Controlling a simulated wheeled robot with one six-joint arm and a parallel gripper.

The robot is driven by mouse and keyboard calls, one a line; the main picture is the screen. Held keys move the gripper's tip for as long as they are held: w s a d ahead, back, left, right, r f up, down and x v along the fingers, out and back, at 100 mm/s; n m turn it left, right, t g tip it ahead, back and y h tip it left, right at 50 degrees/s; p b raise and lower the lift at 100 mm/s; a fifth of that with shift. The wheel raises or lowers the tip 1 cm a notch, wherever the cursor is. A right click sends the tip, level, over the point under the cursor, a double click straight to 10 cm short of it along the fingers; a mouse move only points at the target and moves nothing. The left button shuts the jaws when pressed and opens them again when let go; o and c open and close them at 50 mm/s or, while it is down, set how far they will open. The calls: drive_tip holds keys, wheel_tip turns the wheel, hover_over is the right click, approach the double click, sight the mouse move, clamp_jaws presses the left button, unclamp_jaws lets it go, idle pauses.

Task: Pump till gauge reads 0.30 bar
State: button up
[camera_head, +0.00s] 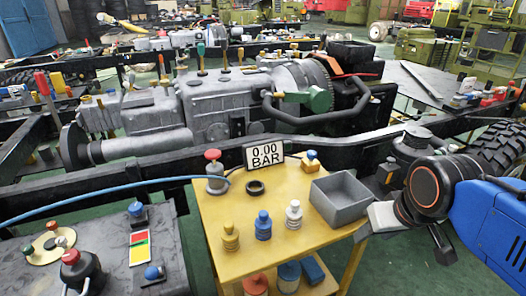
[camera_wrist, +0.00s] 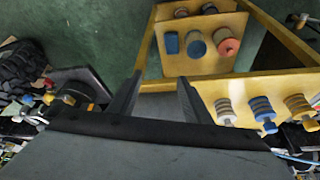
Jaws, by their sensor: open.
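The cylinder looks like the pump, but no label shows. My gripper (camera_wrist: 157,98) is open, with both dark fingers apart and nothing held. In the head view it is at the table's right side, beside the grey bin, well away from the cylinder.
A dark bench (camera_head: 120,275) stands left; the chassis rail runs behind.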

drive_tip(key=shift+c, duration=0.4)
clamp_jaws()
idle(1.5)
